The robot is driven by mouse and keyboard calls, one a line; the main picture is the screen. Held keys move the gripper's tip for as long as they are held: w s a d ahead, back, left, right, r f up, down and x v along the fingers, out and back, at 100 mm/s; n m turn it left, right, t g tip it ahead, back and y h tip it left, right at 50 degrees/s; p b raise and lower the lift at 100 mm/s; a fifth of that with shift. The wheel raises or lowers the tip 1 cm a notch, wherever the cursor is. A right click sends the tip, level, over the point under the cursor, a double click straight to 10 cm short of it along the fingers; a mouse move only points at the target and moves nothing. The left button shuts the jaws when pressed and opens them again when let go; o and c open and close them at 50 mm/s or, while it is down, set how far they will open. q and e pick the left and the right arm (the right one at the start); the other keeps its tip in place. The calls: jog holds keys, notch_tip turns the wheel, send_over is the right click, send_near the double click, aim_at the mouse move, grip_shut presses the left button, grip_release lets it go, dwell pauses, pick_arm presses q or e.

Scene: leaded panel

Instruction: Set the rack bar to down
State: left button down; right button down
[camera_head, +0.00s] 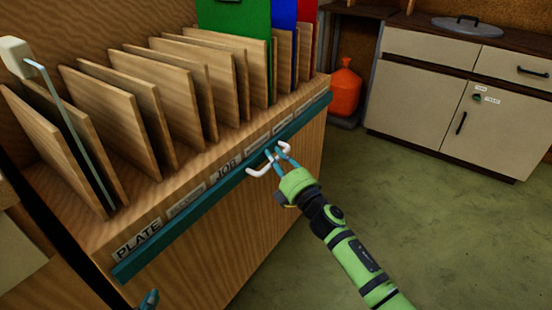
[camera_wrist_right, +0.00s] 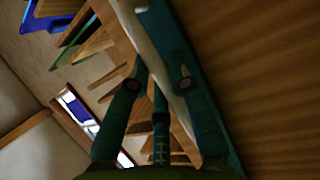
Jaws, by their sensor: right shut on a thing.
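The rack bar (camera_head: 190,220) is a long teal bar along the front edge of a wooden rack (camera_head: 285,195), below the slots and labels. A white handle (camera_head: 257,172) stands out from the bar right of its middle. My right gripper (camera_head: 280,153) is at this handle, its teal fingers shut on it. In the right wrist view the white handle (camera_wrist_right: 143,40) passes at the fingers, with the teal bar (camera_wrist_right: 168,30) close behind. Of my left gripper only a teal fingertip (camera_head: 151,298) shows at the bottom edge; its opening is hidden.
Wooden dividers (camera_head: 110,105) stand in the rack, with green (camera_head: 240,30), blue (camera_head: 284,12) and red sheets at the far end. An orange container (camera_head: 344,88) stands beyond. A cream cabinet (camera_head: 425,95) is at the back right. The green floor (camera_head: 440,210) at right is clear.

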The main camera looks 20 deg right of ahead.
jog(key=shift+f, duration=0.35)
jog(key=c, duration=1.4)
grip_release()
jog(key=shift+s, duration=0.1)
jog(key=v, duration=1.2)
jog(key=shift+a+r, duration=0.1)
jog(key=shift+r, duration=0.2)
